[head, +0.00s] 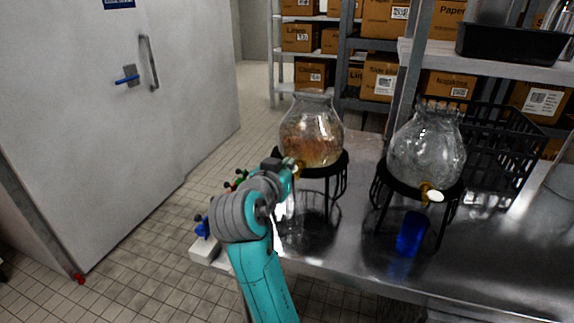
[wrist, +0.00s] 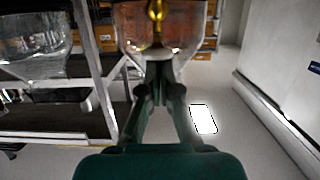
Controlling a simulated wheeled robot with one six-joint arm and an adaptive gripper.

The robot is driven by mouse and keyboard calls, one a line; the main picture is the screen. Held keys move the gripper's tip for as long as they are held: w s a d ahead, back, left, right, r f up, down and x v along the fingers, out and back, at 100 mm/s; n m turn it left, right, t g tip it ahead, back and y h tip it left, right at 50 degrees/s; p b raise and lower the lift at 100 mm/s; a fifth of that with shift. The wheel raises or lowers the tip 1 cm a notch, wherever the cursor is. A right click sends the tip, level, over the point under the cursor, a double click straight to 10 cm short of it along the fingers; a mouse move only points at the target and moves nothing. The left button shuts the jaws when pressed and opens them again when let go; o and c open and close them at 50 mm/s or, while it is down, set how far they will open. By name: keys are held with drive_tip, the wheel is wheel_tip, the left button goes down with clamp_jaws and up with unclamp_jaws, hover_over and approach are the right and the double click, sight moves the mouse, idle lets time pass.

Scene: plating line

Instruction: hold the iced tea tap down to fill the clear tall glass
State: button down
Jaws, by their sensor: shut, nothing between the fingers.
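The iced tea dispenser (head: 312,135) is a round glass jar with amber liquid on a black stand at the left of the steel counter. Its gold tap (head: 300,168) is at the front; it also shows in the wrist view (wrist: 156,20). My gripper (head: 289,168) is at this tap, largely hidden by my own arm. In the wrist view my gripper (wrist: 160,72) is shut and empty, its tips just by the tap; contact cannot be told. The clear tall glass is not clearly visible; pale glints beneath the tap, beside my arm, may be it.
A second jar (head: 427,150) with clear liquid and a white-handled tap (head: 433,196) stands right. A blue glass (head: 411,233) is under it. A black crate (head: 497,150) is behind. Small coloured items lie left of my arm.

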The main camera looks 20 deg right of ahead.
drive_tip(key=shift+s+a+f+t, duration=0.1)
drive_tip(key=shift+s+f+t, duration=0.05)
drive_tip(key=shift+f+t, duration=0.15)
drive_tip(key=f, duration=0.1)
drive_tip(key=f+t+h, duration=0.2)
drive_tip(key=shift+s+a, duration=0.3)
drive_tip(key=shift+s, duration=0.1)
idle(1.8)
